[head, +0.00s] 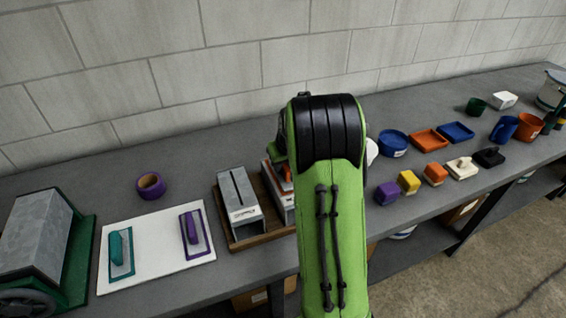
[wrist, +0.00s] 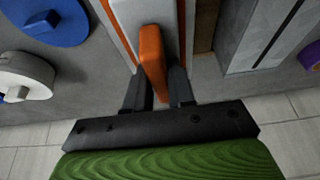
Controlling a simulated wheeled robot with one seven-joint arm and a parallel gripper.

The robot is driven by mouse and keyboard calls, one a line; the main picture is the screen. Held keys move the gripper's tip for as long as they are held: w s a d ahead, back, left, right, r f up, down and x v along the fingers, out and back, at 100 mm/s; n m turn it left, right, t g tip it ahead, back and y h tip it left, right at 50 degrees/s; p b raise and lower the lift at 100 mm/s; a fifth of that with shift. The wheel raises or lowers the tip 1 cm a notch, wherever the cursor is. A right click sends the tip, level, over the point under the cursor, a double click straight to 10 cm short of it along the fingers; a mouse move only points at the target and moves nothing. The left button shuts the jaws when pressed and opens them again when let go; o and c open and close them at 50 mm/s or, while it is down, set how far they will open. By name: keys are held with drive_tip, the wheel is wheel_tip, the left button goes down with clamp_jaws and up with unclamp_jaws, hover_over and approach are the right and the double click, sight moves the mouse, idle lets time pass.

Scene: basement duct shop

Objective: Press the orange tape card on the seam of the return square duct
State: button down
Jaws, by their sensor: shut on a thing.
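The orange tape card (wrist: 152,55) has an upright orange handle and an orange-edged plate. My gripper (wrist: 158,88) is shut on its handle in the wrist view. The card is over the right-hand square duct (head: 285,212), in line with its length. I cannot tell whether the card touches the duct, and the card hides the duct's seam. In the head view a bit of orange (head: 287,172) shows beside my arm, which hides the gripper. The left square duct (head: 244,212) has a dark open seam along its top. The duct labels are too small to read.
Both ducts stand in a wooden tray (head: 232,243). Left are a white board (head: 150,258) with teal (head: 121,252) and purple (head: 194,236) cards, purple tape (head: 150,186) and a grey duct (head: 38,235). Right are trays (head: 429,140), small blocks (head: 409,181) and cups.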

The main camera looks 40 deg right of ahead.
drive_tip(key=shift+r+p, duration=2.8)
drive_tip(key=shift+r, duration=1.2)
drive_tip(key=shift+f, duration=0.1)
